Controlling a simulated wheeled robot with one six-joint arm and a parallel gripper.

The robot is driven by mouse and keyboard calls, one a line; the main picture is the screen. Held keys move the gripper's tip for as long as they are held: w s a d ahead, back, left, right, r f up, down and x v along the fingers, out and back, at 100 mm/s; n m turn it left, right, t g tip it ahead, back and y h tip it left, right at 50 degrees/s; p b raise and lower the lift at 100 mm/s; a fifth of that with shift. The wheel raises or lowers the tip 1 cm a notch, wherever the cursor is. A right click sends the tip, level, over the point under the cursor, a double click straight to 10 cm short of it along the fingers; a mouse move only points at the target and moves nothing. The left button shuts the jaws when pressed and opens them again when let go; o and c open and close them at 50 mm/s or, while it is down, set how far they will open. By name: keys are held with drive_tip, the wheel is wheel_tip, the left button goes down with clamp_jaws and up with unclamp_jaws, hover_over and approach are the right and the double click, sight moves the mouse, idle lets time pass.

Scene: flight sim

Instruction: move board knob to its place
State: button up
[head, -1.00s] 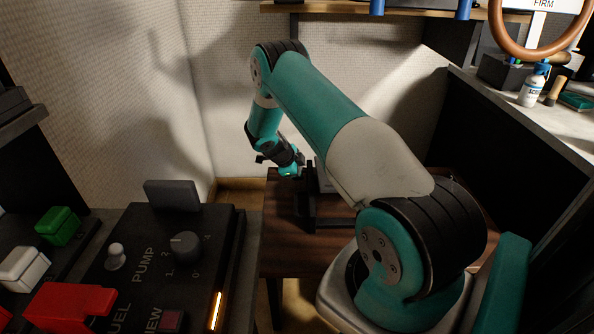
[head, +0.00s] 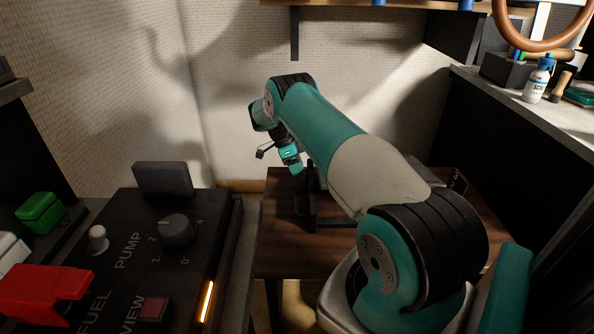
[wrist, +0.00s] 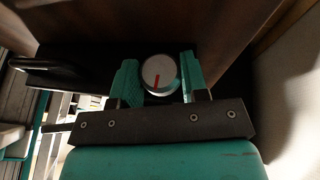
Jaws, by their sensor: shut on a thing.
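In the wrist view, a round pale knob (wrist: 158,73) with a red pointer line sits between the two teal fingers of my gripper (wrist: 157,78). The fingers are shut on its sides. Behind the knob lies a dark board-like surface (wrist: 85,55); I cannot tell whether the knob touches it. In the head view my gripper (head: 291,158) points down above the brown wooden table (head: 275,225), close to a black upright stand (head: 310,205). The knob is too small or hidden to make out there.
A dark control panel (head: 125,285) with a grey rotary knob (head: 177,231) and a red switch cover (head: 45,284) stands at front left. A side counter at right holds a white bottle (head: 537,82). A shelf edge (head: 390,6) crosses the top.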

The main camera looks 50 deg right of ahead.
idle(0.5)
drive_tip(key=o, duration=0.9)
drive_tip(key=shift+o, duration=0.2)
wheel_tip(320, 180, up, 20)
drive_tip(key=p, duration=1.3)
drive_tip(key=shift+p, duration=0.3)
